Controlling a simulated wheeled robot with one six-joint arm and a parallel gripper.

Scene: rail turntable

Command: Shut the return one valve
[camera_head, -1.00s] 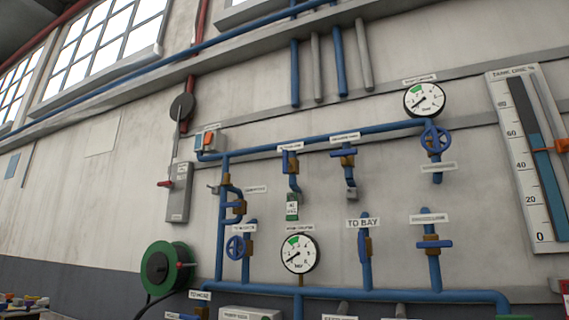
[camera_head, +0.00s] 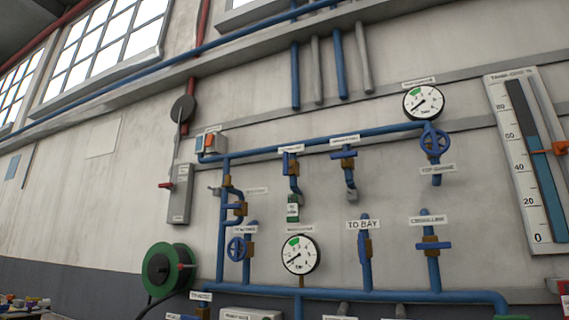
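A wall of blue pipes carries several valves with small white labels, most too blurred to read, so I cannot tell which one is return one. A blue round handwheel (camera_head: 434,143) sits at the upper right, and another handwheel (camera_head: 237,249) at the lower left. Blue bar-handled valves show at the upper middle (camera_head: 290,160), beside it (camera_head: 344,165), at the left (camera_head: 236,208) and at the lower right (camera_head: 433,245). The valve marked TO BAY (camera_head: 366,246) has its handle in line with the pipe. My gripper is not in view.
Two round gauges, upper (camera_head: 424,102) and lower (camera_head: 299,254), hang among the pipes. A tank level scale (camera_head: 527,160) stands at the right. A green hose reel (camera_head: 168,270) and a grey lever box (camera_head: 180,193) are at the left.

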